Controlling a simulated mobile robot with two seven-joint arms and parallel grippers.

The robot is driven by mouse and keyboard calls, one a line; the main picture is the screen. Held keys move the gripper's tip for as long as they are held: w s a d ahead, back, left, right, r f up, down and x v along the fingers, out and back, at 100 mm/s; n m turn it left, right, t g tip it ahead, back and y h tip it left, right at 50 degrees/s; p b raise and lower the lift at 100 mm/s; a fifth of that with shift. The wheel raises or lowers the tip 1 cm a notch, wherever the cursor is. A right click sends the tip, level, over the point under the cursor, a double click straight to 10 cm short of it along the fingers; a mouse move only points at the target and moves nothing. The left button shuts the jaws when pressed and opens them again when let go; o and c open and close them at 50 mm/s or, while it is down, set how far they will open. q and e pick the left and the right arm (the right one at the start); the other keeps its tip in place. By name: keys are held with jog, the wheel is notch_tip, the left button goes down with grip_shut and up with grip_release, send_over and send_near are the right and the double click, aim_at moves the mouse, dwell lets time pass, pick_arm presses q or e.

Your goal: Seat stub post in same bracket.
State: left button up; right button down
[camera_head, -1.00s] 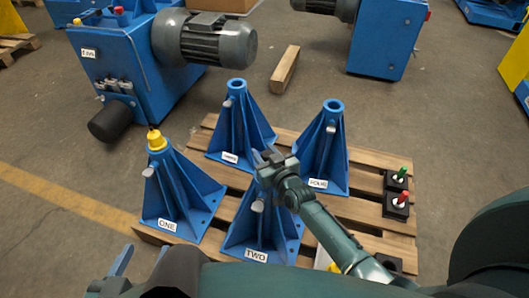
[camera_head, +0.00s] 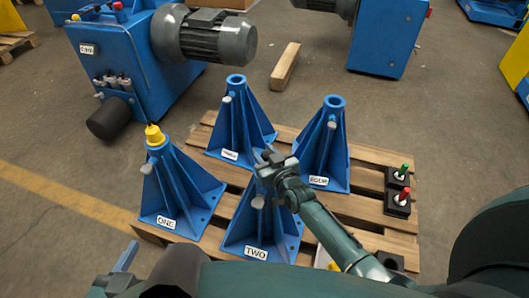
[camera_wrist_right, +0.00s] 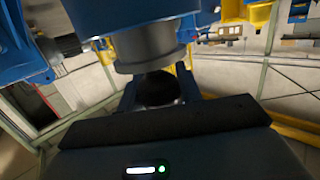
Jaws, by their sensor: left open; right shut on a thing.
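Bracket TWO (camera_head: 240,233) is a blue ribbed stand at the front middle of the pallet, with a silver side knob (camera_head: 258,202). My right gripper (camera_head: 264,160) is at the top of bracket TWO and hides its collar. It is shut on what appears to be the stub post, mostly hidden behind the jaws. In the right wrist view a grey cylinder (camera_wrist_right: 147,48) stands close ahead below a blue part, with a dark round shape under it; seating depth cannot be told. My left gripper (camera_head: 125,258) is open at the lower left, apart from the brackets and partly hidden by my arm.
Brackets THREE (camera_head: 240,130) and FOUR (camera_head: 322,150) stand behind, tops open. Green (camera_head: 403,170) and red (camera_head: 404,194) handled pieces sit in black blocks at the pallet's right. Blue motor machines stand beyond.

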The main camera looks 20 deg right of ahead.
pick_arm(q)
jog(key=shift+w+d+f+m+b, duration=0.1)
jog(key=shift+d+f+m+b, duration=0.1)
jog(key=shift+f+b, duration=0.2)
jog(key=shift+d+f+m+b, duration=0.15)
jog(key=shift+f+b, duration=0.15)
jog(key=shift+f, duration=0.2)
pick_arm(e)
jog(key=shift+w+f, duration=0.1)
jog(key=shift+f, duration=0.45)
jog(key=c, duration=1.2)
grip_release()
jog(key=shift+c, duration=0.2)
jog(key=o, duration=0.4)
jog(key=shift+f, duration=0.2)
jog(key=shift+c, duration=0.2)
jog(key=shift+s+f, duration=0.25)
jog(key=shift+f, duration=0.1)
pick_arm(q)
jog(key=shift+n, duration=0.85)
jog(key=r+p, duration=0.1)
jog(key=a+r+p, duration=0.1)
jog(key=s+r+p, duration=0.1)
jog(key=r, duration=0.1)
jog(key=shift+a+p, duration=0.3)
jog(key=shift+a, duration=0.05)
pick_arm(e)
jog(key=v, duration=1.3)
jog(key=shift+r, duration=0.35)
